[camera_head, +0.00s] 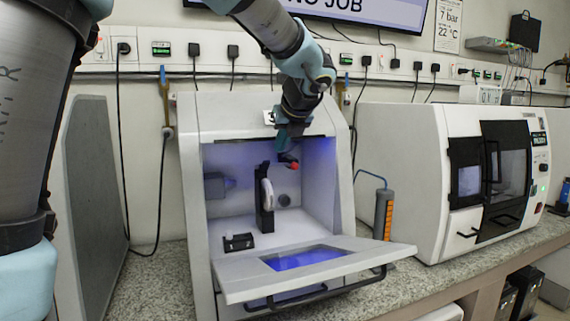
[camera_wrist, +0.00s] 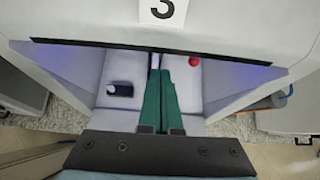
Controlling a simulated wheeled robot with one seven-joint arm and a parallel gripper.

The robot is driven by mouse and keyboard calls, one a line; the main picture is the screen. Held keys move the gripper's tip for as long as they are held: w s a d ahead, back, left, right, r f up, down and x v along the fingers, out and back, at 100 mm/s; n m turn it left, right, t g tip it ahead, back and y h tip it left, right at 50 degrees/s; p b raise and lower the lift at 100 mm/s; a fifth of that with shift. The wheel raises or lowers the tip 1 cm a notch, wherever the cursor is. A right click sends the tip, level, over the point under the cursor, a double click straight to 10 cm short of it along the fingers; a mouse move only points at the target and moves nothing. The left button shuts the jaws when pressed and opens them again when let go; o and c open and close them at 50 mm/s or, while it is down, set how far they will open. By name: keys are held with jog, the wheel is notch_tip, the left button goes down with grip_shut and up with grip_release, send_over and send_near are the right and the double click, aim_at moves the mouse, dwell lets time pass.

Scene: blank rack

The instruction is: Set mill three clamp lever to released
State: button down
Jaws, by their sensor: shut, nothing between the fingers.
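Mill three (camera_head: 195,150) is the pale grey machine marked 3, with its front door (camera_head: 235,284) folded down open. The number 3 also shows in the wrist view (camera_wrist: 163,10). The clamp lever's red knob (camera_head: 292,167) is inside the chamber, at the upper right of the black upright fixture holding a pale disc (camera_head: 268,194). The red knob is also in the wrist view (camera_wrist: 194,61), right of the fingertips. My gripper (camera_head: 287,152) reaches into the top of the opening, close to the knob. Its green fingers (camera_wrist: 158,68) are shut and empty. Contact with the lever cannot be told.
A small black block (camera_head: 239,242) sits on the chamber floor at front left. A grey spindle-like part (camera_head: 216,185) is on the left wall. A grey and orange cylinder (camera_head: 383,214) stands right of mill three, before another white machine (camera_head: 435,180) that is closed.

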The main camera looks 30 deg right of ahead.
jog(key=s+d+f+n+t+h+b, duration=0.1)
jog(key=d+f+b, duration=0.25)
jog(key=b, duration=0.35)
jog(key=s+d+f+t+h+b, duration=0.1)
jog(key=s+d+f+h+b, duration=0.1)
jog(key=f+b, duration=0.35)
jog(key=w+d+p, duration=0.2)
jog(key=w, duration=0.6)
jog(key=shift+d+f+n, duration=0.15)
jog(key=shift+f+n, duration=0.1)
jog(key=shift+n, duration=0.05)
